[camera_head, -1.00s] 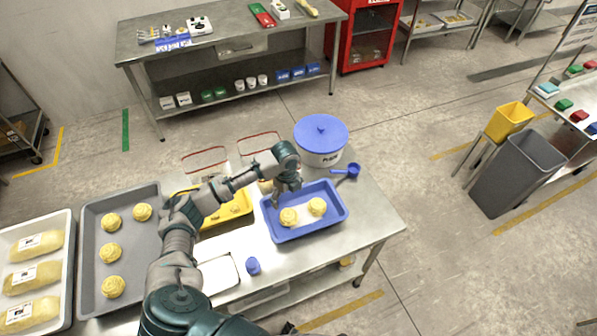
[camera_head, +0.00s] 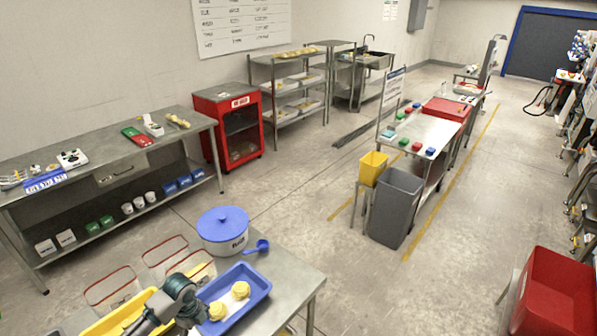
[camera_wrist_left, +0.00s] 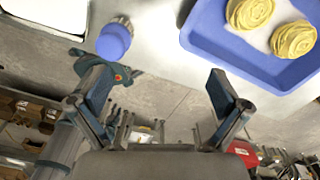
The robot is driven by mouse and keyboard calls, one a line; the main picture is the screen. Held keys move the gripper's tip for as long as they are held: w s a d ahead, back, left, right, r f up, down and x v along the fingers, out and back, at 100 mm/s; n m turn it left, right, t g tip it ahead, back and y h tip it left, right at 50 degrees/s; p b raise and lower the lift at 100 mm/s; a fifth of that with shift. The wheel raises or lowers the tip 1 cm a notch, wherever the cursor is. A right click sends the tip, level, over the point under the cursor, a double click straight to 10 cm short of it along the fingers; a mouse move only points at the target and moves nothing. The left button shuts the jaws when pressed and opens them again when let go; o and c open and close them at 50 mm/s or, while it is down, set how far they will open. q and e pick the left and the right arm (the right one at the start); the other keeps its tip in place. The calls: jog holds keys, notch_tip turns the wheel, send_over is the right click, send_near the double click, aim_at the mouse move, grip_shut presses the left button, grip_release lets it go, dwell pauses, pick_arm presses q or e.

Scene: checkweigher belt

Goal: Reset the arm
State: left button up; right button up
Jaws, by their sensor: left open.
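My left arm (camera_head: 150,318) comes in at the bottom of the head view. Its gripper (camera_head: 190,313) is at the left end of the blue tray (camera_head: 262,298), partly cut off there. In the left wrist view the gripper (camera_wrist_left: 158,75) has its two fingers wide apart with nothing between them. The blue tray (camera_wrist_left: 215,48) is at the upper right of that view and holds two yellow dough swirls (camera_wrist_left: 250,14). My right gripper is not in view.
A white tub with a blue lid (camera_head: 222,222) and a blue scoop (camera_head: 258,247) stand behind the tray. A yellow tray (camera_head: 110,325) is at the left. A blue cup (camera_wrist_left: 113,40) shows in the wrist view.

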pick_arm(q)
jog(key=s+d+f+n+t+h, duration=0.1)
jog(key=s+d+f+n, duration=0.35)
jog(key=s+d, duration=0.3)
jog(key=s+d+f+n+t+h, duration=0.1)
jog(key=s+d+f+n, duration=0.35)
jog(key=s+d, duration=0.3)
jog(key=s+a+n+t+y, duration=0.2)
jog(key=s+a+n, duration=0.4)
jog(key=s+n, duration=0.6)
notch_tip(320, 180, down, 25)
jog(key=s+m+g+b, duration=0.1)
jog(key=b, duration=0.1)
jog(key=s+a+f+g+b, duration=0.1)
jog(key=s+a+f+b, duration=0.1)
jog(key=s+f, duration=1.6)
notch_tip(320, 180, down, 3)
jog(key=shift+s+a+f+m+g, duration=0.15)
jog(key=shift+s+a+m+g, duration=0.15)
jog(key=shift+s+a+g, duration=0.1)
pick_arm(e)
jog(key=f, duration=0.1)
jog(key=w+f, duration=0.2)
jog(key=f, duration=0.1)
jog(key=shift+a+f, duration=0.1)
